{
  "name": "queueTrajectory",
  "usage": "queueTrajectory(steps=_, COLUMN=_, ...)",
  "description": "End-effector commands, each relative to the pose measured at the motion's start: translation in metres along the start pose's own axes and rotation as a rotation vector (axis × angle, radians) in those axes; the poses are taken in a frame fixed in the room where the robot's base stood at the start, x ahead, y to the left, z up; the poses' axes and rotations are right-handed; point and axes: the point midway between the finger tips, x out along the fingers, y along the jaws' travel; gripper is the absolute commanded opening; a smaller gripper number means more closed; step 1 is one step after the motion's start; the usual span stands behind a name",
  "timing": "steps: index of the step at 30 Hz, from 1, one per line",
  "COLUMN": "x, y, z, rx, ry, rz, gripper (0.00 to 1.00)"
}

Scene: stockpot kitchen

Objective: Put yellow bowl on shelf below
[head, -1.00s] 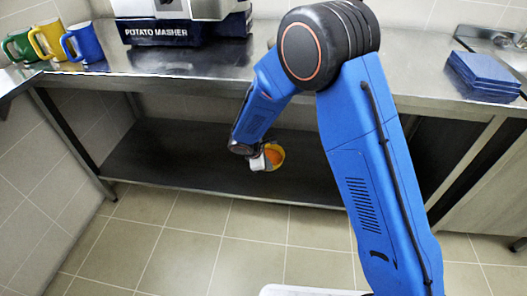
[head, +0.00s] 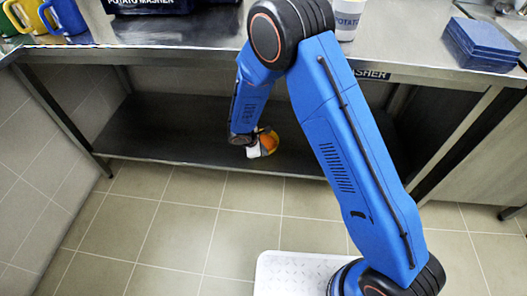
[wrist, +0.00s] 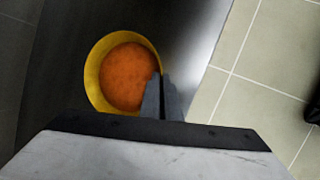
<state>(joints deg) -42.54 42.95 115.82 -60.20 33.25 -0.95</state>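The yellow bowl (head: 270,143), with orange contents, is at the lower shelf near its front edge. In the head view my gripper (head: 252,150) is partly hidden by the wrist. The dark lower shelf (head: 180,130) lies under the bowl; I cannot tell whether they touch.
The steel counter (head: 215,45) is above the shelf. The lower shelf is clear to the left. A table leg (head: 62,120) stands at left.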

Motion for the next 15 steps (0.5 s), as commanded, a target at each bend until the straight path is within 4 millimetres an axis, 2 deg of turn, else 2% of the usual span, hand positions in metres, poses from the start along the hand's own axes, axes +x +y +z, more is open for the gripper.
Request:
queueTrajectory(steps=9, x=0.0016, y=-0.0002, z=-0.0009, rx=0.000, ry=0.000, rz=0.001, gripper=0.00)
queueTrajectory(steps=12, x=0.0019, y=-0.0004, z=-0.0009, rx=0.000, ry=0.000, rz=0.001, gripper=0.21)
queueTrajectory(steps=15, x=0.0018, y=-0.0004, z=-0.0009, rx=0.000, ry=0.000, rz=0.001, gripper=0.21)
